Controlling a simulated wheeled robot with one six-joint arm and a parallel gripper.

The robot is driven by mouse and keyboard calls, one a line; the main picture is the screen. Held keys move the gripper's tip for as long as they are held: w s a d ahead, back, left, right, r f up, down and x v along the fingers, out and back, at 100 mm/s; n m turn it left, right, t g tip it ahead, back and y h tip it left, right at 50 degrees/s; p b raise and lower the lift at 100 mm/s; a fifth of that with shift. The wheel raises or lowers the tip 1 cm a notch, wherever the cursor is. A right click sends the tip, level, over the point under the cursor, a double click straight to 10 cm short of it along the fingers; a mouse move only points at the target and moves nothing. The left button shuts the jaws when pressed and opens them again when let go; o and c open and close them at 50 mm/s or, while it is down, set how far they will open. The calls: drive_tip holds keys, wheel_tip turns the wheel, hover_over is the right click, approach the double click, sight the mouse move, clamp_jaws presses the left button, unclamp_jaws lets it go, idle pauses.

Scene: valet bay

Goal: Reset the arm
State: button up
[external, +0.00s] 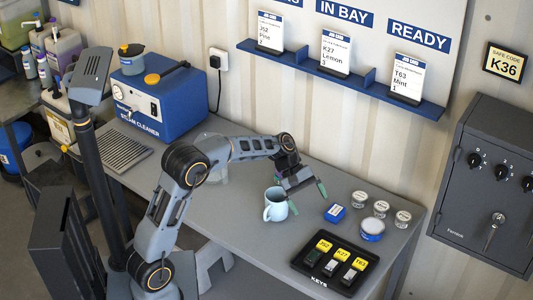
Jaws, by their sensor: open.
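My arm reaches up from the lower left and out over the grey bench (238,239). My gripper (307,197) hangs at the end of the arm, just above and to the right of a light blue mug (276,211). Its fingers are spread open, with greenish tips, and nothing shows between them. One finger looks close to the mug's rim; I cannot tell whether they touch.
A black key tray (299,262) with tagged keys lies at the front right. A blue box (335,213), a blue tin (372,230) and small jars (381,209) stand behind it. A blue steam cleaner (181,100) is at the back left.

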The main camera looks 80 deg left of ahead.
drive_tip(key=s+d+r+m+g+y, duration=0.2)
drive_tip(key=s+d+r+m+y, duration=0.1)
drive_tip(key=s+d+m, duration=0.65)
drive_tip(key=s+d+f+m+y, duration=0.1)
drive_tip(key=s+d+m+y, duration=0.1)
drive_tip(key=s, duration=0.4)
drive_tip(key=s+d+f+m+t+y, duration=0.1)
drive_tip(key=s+d+m+y, duration=0.1)
drive_tip(key=s+d+m, duration=0.3)
drive_tip(key=shift+s+d+m, duration=0.2)
drive_tip(key=shift+s+m, duration=0.85)
drive_tip(key=shift+s, duration=0.15)
